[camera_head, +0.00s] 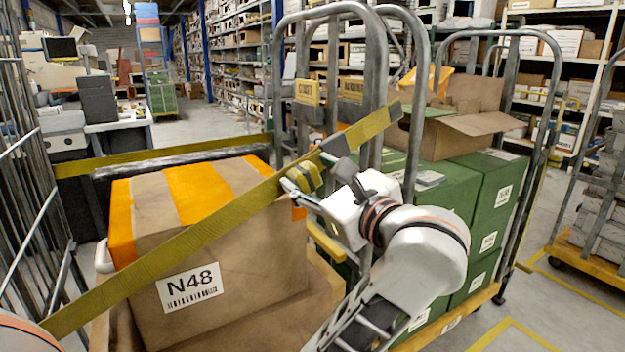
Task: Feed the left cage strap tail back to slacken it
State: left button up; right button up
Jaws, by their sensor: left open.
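A yellow strap (190,240) runs diagonally across the front of a cardboard box labelled N48 (245,285), rising from lower left to upper right past the cage post. Its upper end, with grey patches (394,110), lies by the cage's tubular frame (277,85). A short yellow-and-black piece (309,179) sits just below the strap; I cannot tell whether it is the tail or a buckle.
Another yellow strap (165,157) crosses behind the box. Green boxes (450,196) and an open carton (462,122) stand to the right in a cage. Wire cage bars (22,185) are close at left. The aisle floor (215,120) behind is clear.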

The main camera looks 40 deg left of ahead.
aim_at(313, 168)
pick_arm(q)
notch_tip(313, 168, up, 9)
jog(key=shift+r, duration=0.2)
jog(key=shift+d+f, duration=0.1)
dwell(0.6)
